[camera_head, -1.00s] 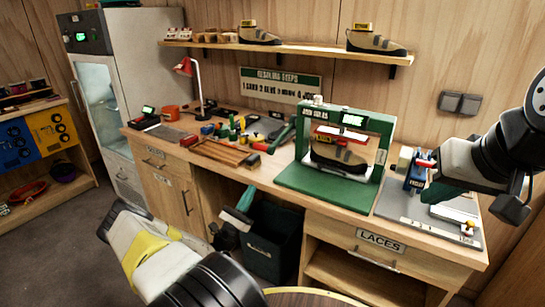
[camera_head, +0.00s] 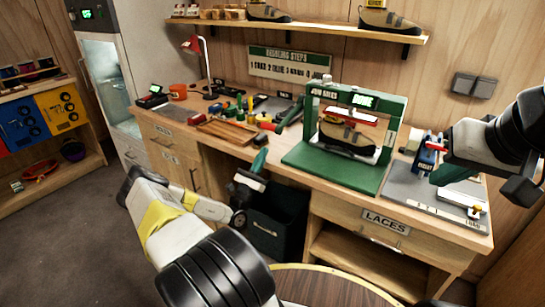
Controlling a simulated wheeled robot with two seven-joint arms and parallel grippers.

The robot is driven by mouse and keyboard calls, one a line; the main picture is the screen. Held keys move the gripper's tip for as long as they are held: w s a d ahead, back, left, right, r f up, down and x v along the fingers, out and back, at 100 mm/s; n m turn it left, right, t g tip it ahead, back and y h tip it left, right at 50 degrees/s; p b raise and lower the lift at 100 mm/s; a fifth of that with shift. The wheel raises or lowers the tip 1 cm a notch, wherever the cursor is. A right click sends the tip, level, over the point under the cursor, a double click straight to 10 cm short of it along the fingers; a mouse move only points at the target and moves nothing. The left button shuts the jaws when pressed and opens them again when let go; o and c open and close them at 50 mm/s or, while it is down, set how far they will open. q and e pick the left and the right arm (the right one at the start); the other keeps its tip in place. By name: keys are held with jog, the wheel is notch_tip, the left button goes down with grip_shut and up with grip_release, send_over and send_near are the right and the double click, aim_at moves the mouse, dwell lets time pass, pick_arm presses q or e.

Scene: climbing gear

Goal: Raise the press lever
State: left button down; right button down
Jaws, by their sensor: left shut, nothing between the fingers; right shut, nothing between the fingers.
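The green press (camera_head: 393,138) stands on the workbench with a grey-and-tan climbing shoe (camera_head: 346,138) inside its frame, under a red plate (camera_head: 348,115). A green press lever (camera_head: 289,115) slopes down to the left from the frame's left side, with a red end low near the bench top. My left gripper (camera_head: 259,163) is shut and empty, in front of the bench edge and below the lever, apart from it. My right gripper (camera_head: 447,173) is shut and empty, right of the press above the grey mat, partly hidden by its own wrist.
A wooden tray (camera_head: 226,131) and several small bottles sit left of the lever. A blue container (camera_head: 428,156) stands beside my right gripper. A shelf with shoes (camera_head: 300,28) hangs above. A dark bin (camera_head: 278,220) is under the bench. A round table edge (camera_head: 330,280) shows below.

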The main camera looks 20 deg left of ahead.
pick_arm(q)
jog(key=r, duration=0.1)
jog(key=w+r, duration=0.1)
jog(key=r, duration=0.2)
jog(key=shift+w+d, duration=0.2)
jog(key=shift+w, duration=0.2)
jog(key=shift+r, duration=0.75)
